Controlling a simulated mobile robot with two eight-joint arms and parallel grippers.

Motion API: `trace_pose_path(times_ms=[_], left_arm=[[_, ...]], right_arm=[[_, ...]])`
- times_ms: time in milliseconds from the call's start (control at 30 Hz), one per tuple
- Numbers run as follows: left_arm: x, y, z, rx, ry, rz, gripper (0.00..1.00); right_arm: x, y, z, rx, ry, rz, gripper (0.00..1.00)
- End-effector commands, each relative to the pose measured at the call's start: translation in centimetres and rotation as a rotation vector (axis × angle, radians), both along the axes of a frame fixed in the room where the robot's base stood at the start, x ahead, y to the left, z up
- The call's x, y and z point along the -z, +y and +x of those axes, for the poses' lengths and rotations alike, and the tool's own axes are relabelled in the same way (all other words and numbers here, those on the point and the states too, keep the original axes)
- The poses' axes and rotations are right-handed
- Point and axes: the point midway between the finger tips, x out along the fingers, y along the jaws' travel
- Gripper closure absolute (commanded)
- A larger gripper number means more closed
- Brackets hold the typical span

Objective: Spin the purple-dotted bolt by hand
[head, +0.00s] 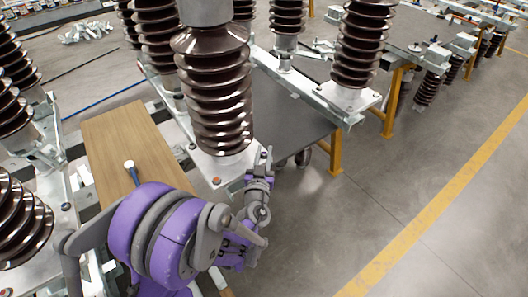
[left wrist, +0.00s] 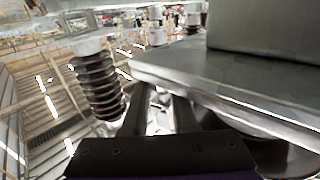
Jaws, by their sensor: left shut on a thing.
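My left gripper (head: 264,158) is at the right corner of the pale metal base plate (head: 205,168) under the near brown ribbed insulator (head: 218,105). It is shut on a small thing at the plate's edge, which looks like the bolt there. Its fingers hide most of that thing, and I cannot make out a purple dot. In the left wrist view the two dark fingers (left wrist: 160,112) reach forward beside the plate edge (left wrist: 220,92). Another bolt with a reddish head (head: 217,181) stands on the plate, left of the gripper. My right gripper is not in view.
A wooden board (head: 125,140) lies left of the plate, with a blue-handled tool (head: 130,170) on it. The grey floor (head: 400,180) at the right is clear.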

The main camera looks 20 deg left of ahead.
Motion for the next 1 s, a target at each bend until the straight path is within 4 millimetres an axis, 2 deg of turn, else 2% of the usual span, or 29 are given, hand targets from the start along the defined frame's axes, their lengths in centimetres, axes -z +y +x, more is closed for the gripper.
trace_pose_path(times_ms=[633,667,800,833,1000], left_arm=[[-0.04,0.05,0.06,0.034,-0.002,0.001,1.00],[-0.05,0.05,0.06,0.034,-0.002,0.001,0.72],[-0.04,0.04,0.05,0.034,-0.002,0.001,0.47],[-0.04,0.04,0.05,0.034,-0.002,0.001,0.44],[-0.03,0.02,0.05,0.034,-0.002,0.001,0.44]], right_arm=[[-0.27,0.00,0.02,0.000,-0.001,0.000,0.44],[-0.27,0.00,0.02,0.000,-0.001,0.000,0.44],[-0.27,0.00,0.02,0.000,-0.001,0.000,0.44],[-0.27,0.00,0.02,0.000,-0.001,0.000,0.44],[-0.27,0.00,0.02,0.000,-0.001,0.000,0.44]])
